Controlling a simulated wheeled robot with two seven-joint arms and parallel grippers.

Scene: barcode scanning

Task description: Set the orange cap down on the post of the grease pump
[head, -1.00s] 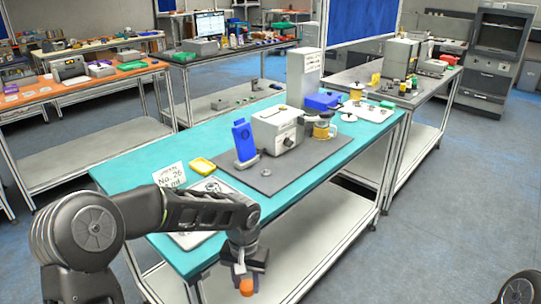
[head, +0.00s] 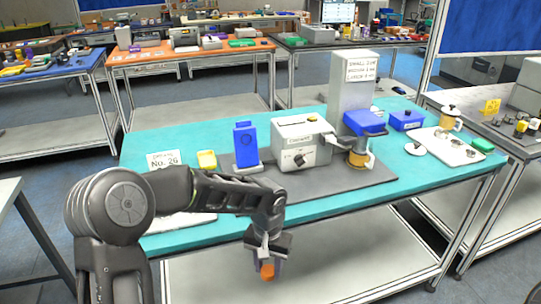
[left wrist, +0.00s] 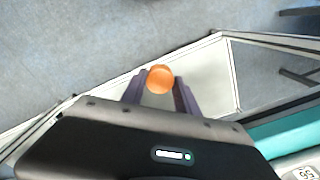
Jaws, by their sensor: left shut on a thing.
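My left gripper (head: 267,262) is shut on the orange cap (head: 268,272) and holds it in the air in front of the table's near edge. In the left wrist view the orange cap (left wrist: 160,79) sits between the two fingertips. A grey and white machine (head: 300,144) with a yellowish cylinder (head: 360,159) at its right side stands on the dark mat; I cannot tell whether this is the grease pump. Another yellowish jar-like piece (head: 449,119) with a dark top stands at the table's right end. I cannot make out a bare post. My right gripper is out of view.
The teal table (head: 330,207) has a clear strip along its near edge. On it stand a blue device (head: 246,146), a tall grey box (head: 351,85), a blue bin (head: 406,120), a yellow tray (head: 207,160) and a "No. 26" card (head: 164,162).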

